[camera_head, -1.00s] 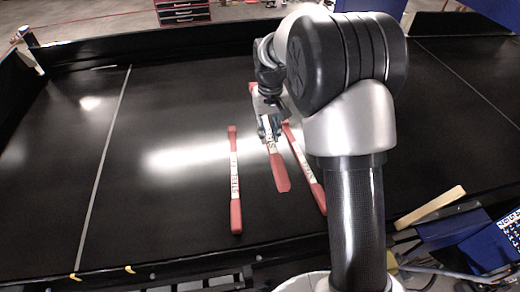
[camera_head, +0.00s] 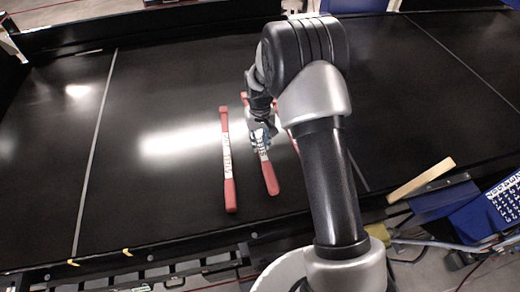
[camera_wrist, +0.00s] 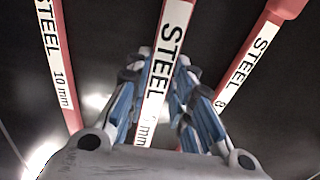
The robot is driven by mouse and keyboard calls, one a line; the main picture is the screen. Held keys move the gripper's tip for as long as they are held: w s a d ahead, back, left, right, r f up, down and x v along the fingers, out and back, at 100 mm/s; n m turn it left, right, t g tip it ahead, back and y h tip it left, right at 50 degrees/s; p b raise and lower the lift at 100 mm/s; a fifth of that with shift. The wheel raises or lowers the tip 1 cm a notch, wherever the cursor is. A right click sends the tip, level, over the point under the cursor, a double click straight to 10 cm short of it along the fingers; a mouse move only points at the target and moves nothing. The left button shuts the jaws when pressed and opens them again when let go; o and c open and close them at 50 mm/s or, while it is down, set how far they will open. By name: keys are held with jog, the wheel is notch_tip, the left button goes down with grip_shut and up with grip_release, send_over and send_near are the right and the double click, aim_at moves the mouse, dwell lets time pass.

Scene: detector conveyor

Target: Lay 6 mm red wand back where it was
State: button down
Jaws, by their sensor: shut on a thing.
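My gripper (camera_head: 262,134) is shut on the middle red wand (camera_head: 270,178), which has a white STEEL label. In the wrist view, the fingers (camera_wrist: 162,75) close around the label of this wand (camera_wrist: 175,35); its size number is partly hidden. It lies between two similar wands, and I cannot tell whether it touches the black belt. The left wand (camera_head: 228,165) lies on the belt in the head view. The right wand (camera_head: 294,142) is mostly hidden behind my arm. In the wrist view, the 10 mm wand (camera_wrist: 55,50) is at left and the 8 mm wand (camera_wrist: 255,55) at right.
The black conveyor belt (camera_head: 170,185) is clear to the left of the wands. A pale wooden strip (camera_head: 420,180) and a blue box (camera_head: 445,200) are at the right front edge. A raised wall (camera_head: 150,30) runs along the back.

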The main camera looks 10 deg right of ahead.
notch_tip(320, 180, down, 5)
jog(key=shift+w+r+b, duration=0.1)
jog(key=shift+b, duration=0.8)
jog(key=shift+f, duration=0.2)
jog(key=c, duration=1.4)
grip_release()
jog(key=shift+r, duration=0.1)
